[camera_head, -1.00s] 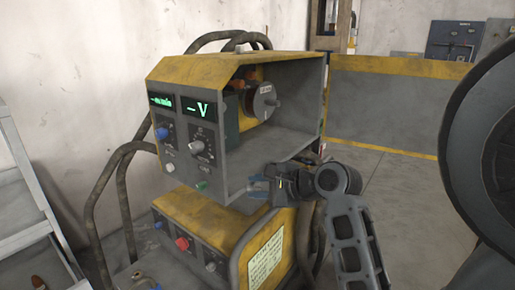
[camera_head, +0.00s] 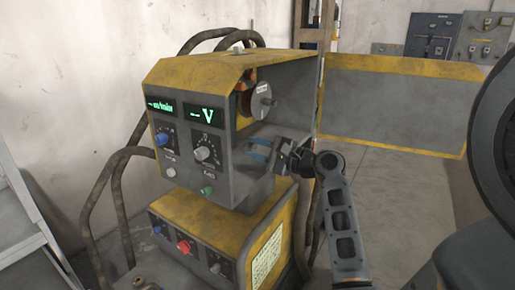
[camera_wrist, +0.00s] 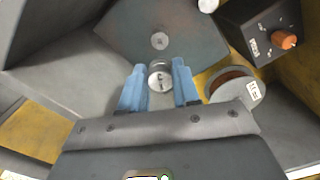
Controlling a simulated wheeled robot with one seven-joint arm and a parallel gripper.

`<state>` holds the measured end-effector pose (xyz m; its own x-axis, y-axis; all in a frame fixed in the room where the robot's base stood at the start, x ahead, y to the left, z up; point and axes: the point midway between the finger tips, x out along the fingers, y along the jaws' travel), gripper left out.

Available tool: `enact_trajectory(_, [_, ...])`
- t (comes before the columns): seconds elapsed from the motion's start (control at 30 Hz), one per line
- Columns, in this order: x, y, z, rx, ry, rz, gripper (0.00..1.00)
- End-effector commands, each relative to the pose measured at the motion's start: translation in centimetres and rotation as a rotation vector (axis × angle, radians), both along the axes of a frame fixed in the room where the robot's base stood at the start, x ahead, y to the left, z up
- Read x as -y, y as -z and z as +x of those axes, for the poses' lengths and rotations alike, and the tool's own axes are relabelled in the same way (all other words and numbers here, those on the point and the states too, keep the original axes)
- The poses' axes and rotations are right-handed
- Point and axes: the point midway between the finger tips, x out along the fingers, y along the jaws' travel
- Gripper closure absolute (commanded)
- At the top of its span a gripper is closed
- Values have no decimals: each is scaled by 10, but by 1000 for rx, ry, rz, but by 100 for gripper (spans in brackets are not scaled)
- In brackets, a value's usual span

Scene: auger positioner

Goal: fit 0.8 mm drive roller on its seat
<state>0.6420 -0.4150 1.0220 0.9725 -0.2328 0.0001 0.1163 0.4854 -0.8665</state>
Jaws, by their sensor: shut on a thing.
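My gripper (camera_wrist: 160,84) has two blue fingers shut on a small round metal roller (camera_wrist: 160,76), which sits between the fingertips in the wrist view. In the head view my gripper (camera_head: 260,150) is at the lower part of the open yellow and grey feeder box (camera_head: 185,72); the roller cannot be made out there. Ahead of the roller in the wrist view is a grey plate (camera_wrist: 125,30) with a round metal fitting (camera_wrist: 160,41) on it. The roller appears apart from this fitting. I cannot tell whether the fitting is the seat.
A wire spool (camera_head: 262,102) is inside the box, above my gripper; it also shows right of the fingers in the wrist view (camera_wrist: 237,88). An orange knob (camera_wrist: 284,39) is at upper right there. The box's yellow-edged door (camera_head: 395,100) stands open to the right.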

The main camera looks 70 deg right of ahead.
Motion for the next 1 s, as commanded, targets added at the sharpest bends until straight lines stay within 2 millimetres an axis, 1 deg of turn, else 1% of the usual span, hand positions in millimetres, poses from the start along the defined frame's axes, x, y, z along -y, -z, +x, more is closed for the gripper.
enact_trajectory(0.37, [-3, -2, 0, -1, -3, -1, 100])
enact_trajectory(1.0, [3, -1, 22, -1, -1, -2, 100])
